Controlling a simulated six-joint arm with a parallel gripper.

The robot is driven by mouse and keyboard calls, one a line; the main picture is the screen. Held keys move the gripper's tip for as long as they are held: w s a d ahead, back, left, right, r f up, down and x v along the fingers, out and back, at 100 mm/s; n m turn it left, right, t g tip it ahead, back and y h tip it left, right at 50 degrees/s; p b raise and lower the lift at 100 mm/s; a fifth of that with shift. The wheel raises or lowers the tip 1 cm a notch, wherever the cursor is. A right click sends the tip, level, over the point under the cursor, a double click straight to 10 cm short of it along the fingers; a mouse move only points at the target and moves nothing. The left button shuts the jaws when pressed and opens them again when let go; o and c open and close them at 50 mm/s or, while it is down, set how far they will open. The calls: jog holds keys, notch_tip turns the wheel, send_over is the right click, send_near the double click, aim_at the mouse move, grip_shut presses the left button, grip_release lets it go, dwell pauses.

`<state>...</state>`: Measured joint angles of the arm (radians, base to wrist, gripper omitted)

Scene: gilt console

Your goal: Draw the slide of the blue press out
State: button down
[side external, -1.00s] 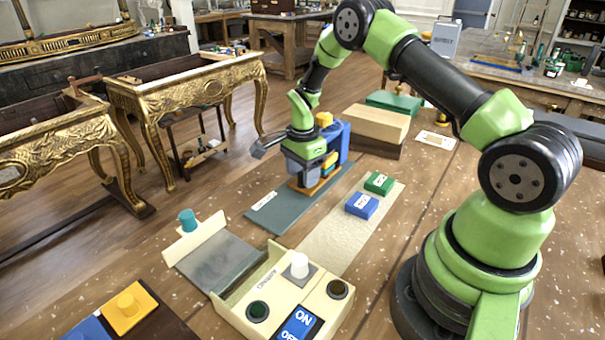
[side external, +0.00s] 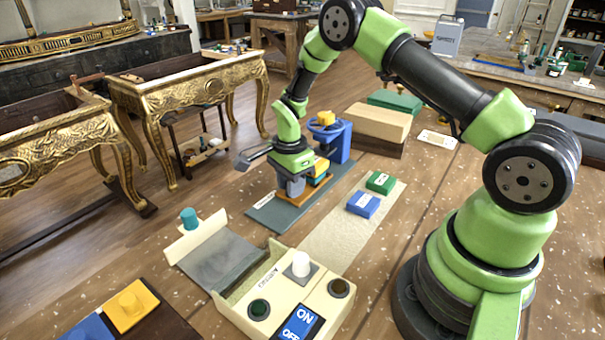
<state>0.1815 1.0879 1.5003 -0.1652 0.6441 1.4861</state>
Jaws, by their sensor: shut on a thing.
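The blue press (side external: 338,148) with a yellow top piece (side external: 326,118) stands on a dark grey-green mat (side external: 268,215). Its orange slide (side external: 313,191) is out on the mat in front of the press, toward the camera. The slide carries a yellow and teal stacked piece (side external: 319,170). My gripper (side external: 291,192) points down at the near end of the slide and is shut on it. The exact grip point is hidden by the gripper body.
A blue block (side external: 363,205) and a green block (side external: 381,182) lie on a pale strip right of the mat. A cream switch box (side external: 285,290) with an open lid is in front. Wooden and green boxes stand behind right. The mat's near end is clear.

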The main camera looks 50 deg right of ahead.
jog(key=a, duration=0.6)
jog(key=shift+a, duration=0.4)
jog(key=c, duration=0.9)
grip_release()
notch_tip(320, 180, up, 10)
